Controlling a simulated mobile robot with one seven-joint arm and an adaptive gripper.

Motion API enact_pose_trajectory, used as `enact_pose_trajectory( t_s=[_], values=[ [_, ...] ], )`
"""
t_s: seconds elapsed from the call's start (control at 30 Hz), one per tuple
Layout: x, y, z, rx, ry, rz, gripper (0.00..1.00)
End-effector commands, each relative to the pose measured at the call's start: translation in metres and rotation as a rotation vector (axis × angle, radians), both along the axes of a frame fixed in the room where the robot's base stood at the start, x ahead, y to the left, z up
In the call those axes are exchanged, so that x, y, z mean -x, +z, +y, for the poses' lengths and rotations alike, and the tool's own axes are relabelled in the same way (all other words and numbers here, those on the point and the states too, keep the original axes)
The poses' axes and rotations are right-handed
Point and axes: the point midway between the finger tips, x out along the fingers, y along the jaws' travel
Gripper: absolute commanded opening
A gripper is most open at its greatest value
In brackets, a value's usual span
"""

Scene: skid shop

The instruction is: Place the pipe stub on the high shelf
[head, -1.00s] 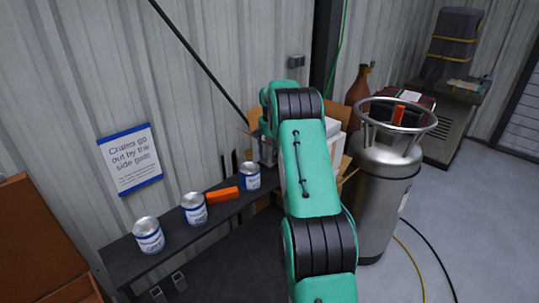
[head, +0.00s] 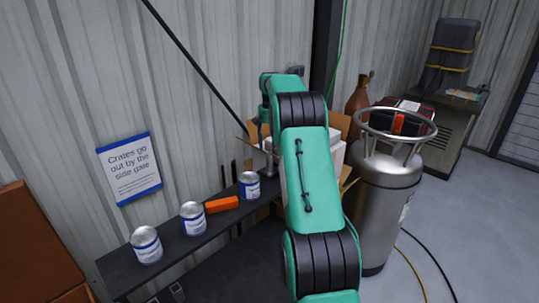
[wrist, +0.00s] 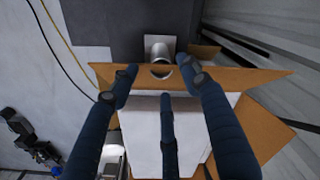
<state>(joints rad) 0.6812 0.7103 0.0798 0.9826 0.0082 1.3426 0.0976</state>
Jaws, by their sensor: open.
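My gripper (wrist: 160,88) is open in the wrist view. Its dark blue fingers are spread over a cardboard box, with nothing between them. A silver-grey cylinder, seemingly the pipe stub (wrist: 160,48), shows beyond the box's flap, ahead of the fingertips and apart from them. In the head view a grey upright shape that looks like the pipe stub (head: 268,160) is at the right end of the long dark shelf (head: 190,243), close to a can. My arm hides much of that spot, and contact with the shelf is unclear.
Three white-and-blue cans (head: 147,245) and an orange block (head: 221,205) stand on the shelf. The open cardboard box (wrist: 262,130) holds a white block (wrist: 145,135). A steel tank (head: 385,205) stands right of my arm. The corrugated wall is behind the shelf.

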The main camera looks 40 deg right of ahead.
Motion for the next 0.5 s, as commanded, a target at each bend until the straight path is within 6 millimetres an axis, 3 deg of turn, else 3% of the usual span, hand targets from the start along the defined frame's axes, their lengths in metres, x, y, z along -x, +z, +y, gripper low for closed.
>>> enact_pose_trajectory(
  t_s=[0.2,0.5],
  values=[
    [0.000,0.018,0.000,0.000,0.000,0.000,0.47],
    [0.000,0.021,0.000,0.000,0.000,0.000,0.47]
  ],
)
